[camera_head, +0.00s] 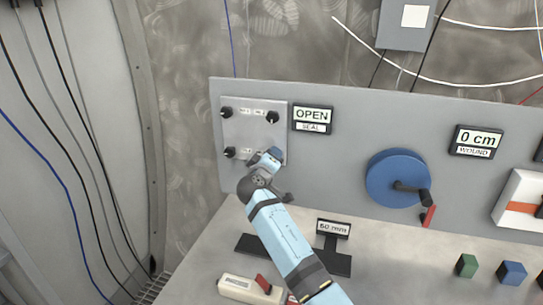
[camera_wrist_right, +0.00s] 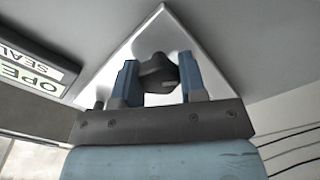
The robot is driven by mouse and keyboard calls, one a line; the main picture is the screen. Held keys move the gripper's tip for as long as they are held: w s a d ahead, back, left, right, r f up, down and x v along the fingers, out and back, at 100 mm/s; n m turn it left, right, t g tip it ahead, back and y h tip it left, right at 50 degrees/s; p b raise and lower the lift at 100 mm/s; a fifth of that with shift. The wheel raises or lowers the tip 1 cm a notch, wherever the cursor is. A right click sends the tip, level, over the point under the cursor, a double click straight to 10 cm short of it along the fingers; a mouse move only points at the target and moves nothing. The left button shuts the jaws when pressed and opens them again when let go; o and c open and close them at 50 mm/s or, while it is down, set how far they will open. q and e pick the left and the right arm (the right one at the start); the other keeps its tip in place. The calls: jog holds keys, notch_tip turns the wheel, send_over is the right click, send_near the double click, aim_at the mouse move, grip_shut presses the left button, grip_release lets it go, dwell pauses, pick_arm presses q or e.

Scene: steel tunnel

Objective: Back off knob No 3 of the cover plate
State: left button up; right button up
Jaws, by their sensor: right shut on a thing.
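The cover plate (camera_head: 250,134) is a pale square on the grey panel, with dark knobs at its corners. The upper left knob (camera_head: 226,112), upper right knob (camera_head: 272,117) and lower left knob (camera_head: 230,152) show in the head view. My right gripper (camera_head: 270,156) is at the plate's lower right corner and hides the knob there. In the right wrist view my right gripper (camera_wrist_right: 160,84) has its blue fingers on both sides of that dark knob (camera_wrist_right: 157,70), shut on it. The small number labels are too blurred to read surely. My left gripper is out of view.
An OPEN SEAL sign (camera_head: 312,119) is close to the right of the plate. A blue wheel with a crank (camera_head: 395,165) and a 0 cm sign (camera_head: 478,141) are further right. The bench below holds a 50 mm sign (camera_head: 333,229), a green block (camera_head: 466,265) and a blue block (camera_head: 512,272).

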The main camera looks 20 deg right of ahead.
jog(key=n+p, duration=0.3)
jog(key=n, duration=0.3)
jog(key=shift+r, duration=0.1)
jog(key=shift+n+p, duration=0.5)
jog(key=shift+n, duration=0.5)
jog(key=o, duration=0.8)
jog(key=shift+o, duration=0.6)
jog(key=shift+f, duration=0.2)
jog(key=b+v, duration=0.2)
jog(key=v, duration=1.1)
jog(key=shift+s+a, duration=0.25)
jog(key=shift+s, duration=0.05)
